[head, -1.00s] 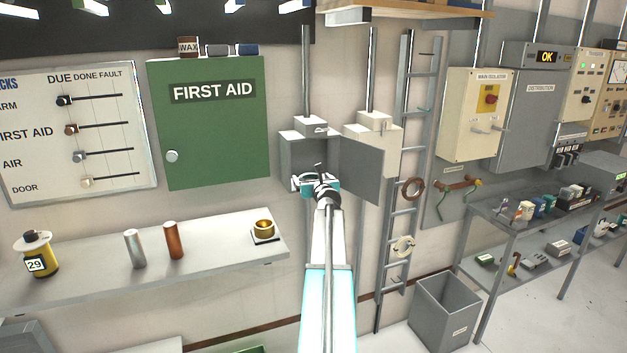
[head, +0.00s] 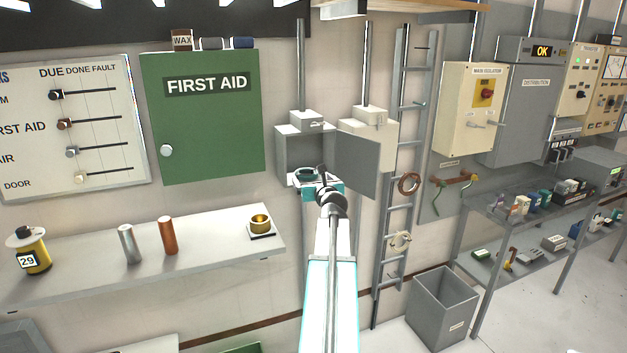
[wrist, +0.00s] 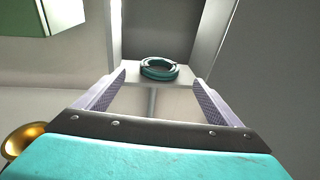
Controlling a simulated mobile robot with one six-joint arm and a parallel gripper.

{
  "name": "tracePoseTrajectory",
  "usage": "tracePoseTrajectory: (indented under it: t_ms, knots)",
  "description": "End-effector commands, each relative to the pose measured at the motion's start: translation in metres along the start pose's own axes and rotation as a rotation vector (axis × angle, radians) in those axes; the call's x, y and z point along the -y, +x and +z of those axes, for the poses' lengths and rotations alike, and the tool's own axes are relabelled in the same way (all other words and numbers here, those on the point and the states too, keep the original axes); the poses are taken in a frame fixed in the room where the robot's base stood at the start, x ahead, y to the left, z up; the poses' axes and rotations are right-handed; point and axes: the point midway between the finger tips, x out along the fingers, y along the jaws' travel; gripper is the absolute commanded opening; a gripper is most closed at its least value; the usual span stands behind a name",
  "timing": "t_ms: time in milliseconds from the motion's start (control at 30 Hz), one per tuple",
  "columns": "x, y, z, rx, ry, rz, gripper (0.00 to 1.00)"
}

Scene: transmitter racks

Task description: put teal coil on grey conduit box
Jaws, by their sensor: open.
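The teal coil (head: 307,174) lies flat on the pale floor of the open grey conduit box (head: 290,150) on the wall. In the wrist view the coil (wrist: 160,72) shows as a dark teal ring on the light ledge (wrist: 133,72), beyond my fingertips. My gripper (wrist: 160,88) is open, with one finger on each side of the picture and nothing between them. In the head view my gripper (head: 318,184) is at the box's lower front, partly hiding its bottom edge. The coil stands clear of both fingers.
The box's grey door (head: 358,165) hangs open to the right. A cream box (head: 368,132) is behind it. A ladder (head: 398,205) stands further right. A shelf (head: 195,240) with a brass cup (head: 260,224) is at the lower left, below a green first aid cabinet (head: 205,125).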

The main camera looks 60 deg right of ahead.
Motion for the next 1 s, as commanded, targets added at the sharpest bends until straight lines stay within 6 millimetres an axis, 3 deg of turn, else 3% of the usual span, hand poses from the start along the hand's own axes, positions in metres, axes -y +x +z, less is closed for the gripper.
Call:
tracePoseTrajectory:
  t_ms: [300, 1000]
  knots:
    - [0.001, -0.023, -0.001, 0.0, -0.001, -0.002, 0.88]
    - [0.001, -0.025, 0.0, 0.0, 0.0, -0.001, 0.88]
